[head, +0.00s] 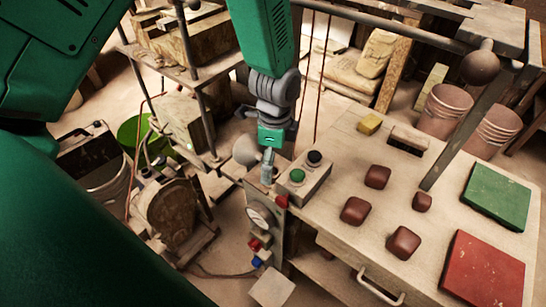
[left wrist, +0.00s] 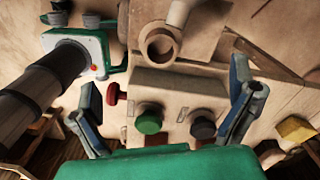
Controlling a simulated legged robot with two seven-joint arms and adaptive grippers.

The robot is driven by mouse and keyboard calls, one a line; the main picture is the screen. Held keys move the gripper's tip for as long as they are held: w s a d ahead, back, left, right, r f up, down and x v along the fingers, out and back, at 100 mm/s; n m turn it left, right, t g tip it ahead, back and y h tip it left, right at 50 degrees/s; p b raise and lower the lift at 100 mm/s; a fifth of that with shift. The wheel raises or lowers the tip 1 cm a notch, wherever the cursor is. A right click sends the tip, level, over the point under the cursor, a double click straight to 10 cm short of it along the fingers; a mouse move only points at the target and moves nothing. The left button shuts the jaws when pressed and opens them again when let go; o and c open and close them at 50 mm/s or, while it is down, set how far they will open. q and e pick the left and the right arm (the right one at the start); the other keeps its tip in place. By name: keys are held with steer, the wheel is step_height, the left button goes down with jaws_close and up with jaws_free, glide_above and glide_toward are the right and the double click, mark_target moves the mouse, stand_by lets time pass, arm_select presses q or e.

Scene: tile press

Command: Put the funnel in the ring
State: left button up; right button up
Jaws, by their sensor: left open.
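A pale grey cone (head: 246,150), which looks like the funnel, stands at the left end of the bench in the head view. My left gripper (head: 268,166) hangs just right of it, beside the button box, apart from the cone as far as I can tell. My right gripper is out of view.
The button box (head: 305,180) with green and black buttons is close to the gripper. Several dark red lumps (head: 377,177), a yellow block (head: 369,124), a green tile (head: 497,196) and a red tile (head: 483,270) lie on the bench. A metal bar crosses above.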

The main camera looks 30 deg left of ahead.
arm_select(q)
step_height(320, 180, up, 10)
steer(key=a, duration=0.1)
steer(key=s+f+n, duration=0.4)
steer(key=s+f, duration=0.1)
steer(key=f, duration=0.3)
steer(key=s+f+n, duration=0.3)
steer(key=s+f, duration=0.3)
steer(key=f, duration=0.3)
steer(key=s+a+f+n, duration=0.1)
steer(key=s+f+n, duration=0.25)
steer(key=s, duration=0.35)
steer(key=s+a+f+n, duration=0.1)
steer(key=s+f+n, duration=0.25)
steer(key=s, duration=0.35)
step_height(320, 180, down, 9)
steer(key=w+d+b, duration=0.1)
steer(key=w+b, duration=0.1)
steer(key=b, duration=0.7)
steer(key=shift+w+r+t+b, duration=0.15)
steer(key=shift+w+t+b, duration=0.05)
steer(key=shift+t+b, duration=0.15)
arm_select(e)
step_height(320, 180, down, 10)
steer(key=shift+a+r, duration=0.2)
arm_select(q)
steer(key=shift+d, duration=0.15)
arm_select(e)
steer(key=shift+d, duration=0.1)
